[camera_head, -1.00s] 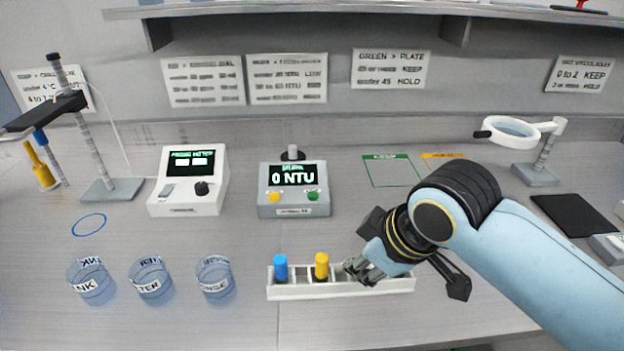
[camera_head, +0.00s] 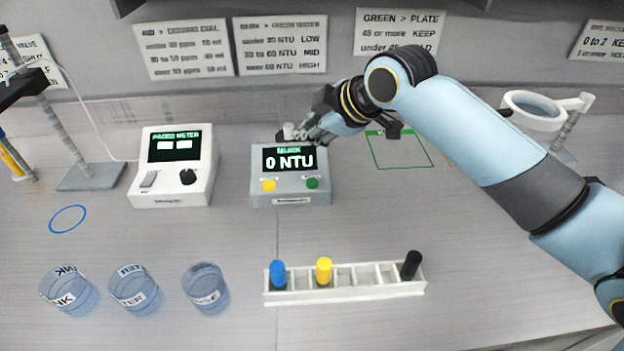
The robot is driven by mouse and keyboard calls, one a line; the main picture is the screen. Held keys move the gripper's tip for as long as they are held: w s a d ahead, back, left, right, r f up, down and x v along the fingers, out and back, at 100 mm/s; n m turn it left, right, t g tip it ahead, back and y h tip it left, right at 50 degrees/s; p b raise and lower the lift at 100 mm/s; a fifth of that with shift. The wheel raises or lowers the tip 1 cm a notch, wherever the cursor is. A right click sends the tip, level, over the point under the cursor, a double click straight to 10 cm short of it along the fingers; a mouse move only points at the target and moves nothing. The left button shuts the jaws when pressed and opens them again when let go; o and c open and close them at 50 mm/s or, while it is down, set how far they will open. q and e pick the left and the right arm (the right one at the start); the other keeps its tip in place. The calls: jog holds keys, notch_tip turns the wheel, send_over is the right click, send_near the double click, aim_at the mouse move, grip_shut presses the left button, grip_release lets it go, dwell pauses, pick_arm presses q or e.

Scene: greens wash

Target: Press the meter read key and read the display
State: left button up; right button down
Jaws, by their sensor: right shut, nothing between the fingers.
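The grey murk meter (camera_head: 258,192) stands on the bench in the head view, and its dark display (camera_head: 289,158) reads "0 NTU" in white. A yellow key (camera_head: 268,185) sits at the left below the display and a green key (camera_head: 312,183) at the right; their small labels are too blurred to read. My right gripper (camera_head: 304,134) is shut and empty, at the meter's top back edge, beside a small pale upright piece (camera_head: 289,130). I cannot tell whether it touches the piece. It is above both keys and apart from them. My left gripper is out of view.
A white rack (camera_head: 345,294) holds blue-, yellow- and black-capped vials in front. A white meter (camera_head: 170,200) stands left of the murk meter. Three clear cups (camera_head: 135,290) stand front left. A magnifier (camera_head: 535,108) stands at the right. Bench between meter and rack is clear.

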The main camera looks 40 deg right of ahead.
jog(key=b, duration=0.8)
send_over(310, 184)
notch_tip(310, 184, down, 8)
jog(key=shift+r, duration=0.15)
jog(key=shift+w+f, duration=0.1)
jog(key=shift+f, duration=0.5)
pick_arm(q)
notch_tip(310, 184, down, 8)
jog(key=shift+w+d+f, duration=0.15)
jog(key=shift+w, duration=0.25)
pick_arm(e)
jog(key=shift+f, duration=0.1)
jog(key=shift+f, duration=0.3)
